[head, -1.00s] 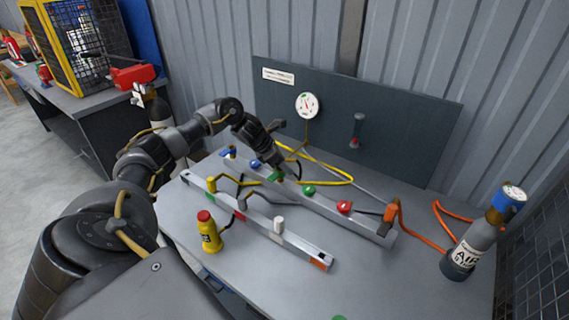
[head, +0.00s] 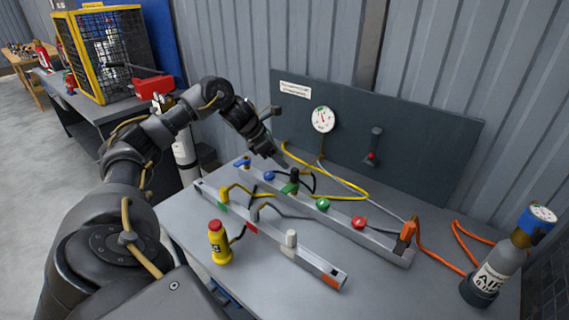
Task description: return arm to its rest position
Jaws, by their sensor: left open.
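My left gripper (head: 274,146) is open and empty, above the back rail (head: 340,232) near its left end. Its fingers are small and partly dark against the board, apart from the fittings as far as I can see. The back rail carries a blue knob (head: 269,176), a green knob (head: 322,204), a red knob (head: 359,222) and a black fitting with a green base (head: 292,183). My left arm is bent, its elbow raised at the left. My right gripper is not in view.
A front rail (head: 268,239) lies on the grey table, with a yellow bottle (head: 218,243) beside it. An air cylinder (head: 505,258) stands at the right. A dark board with a gauge (head: 322,119) stands behind. A yellow cage (head: 85,55) is on the left bench.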

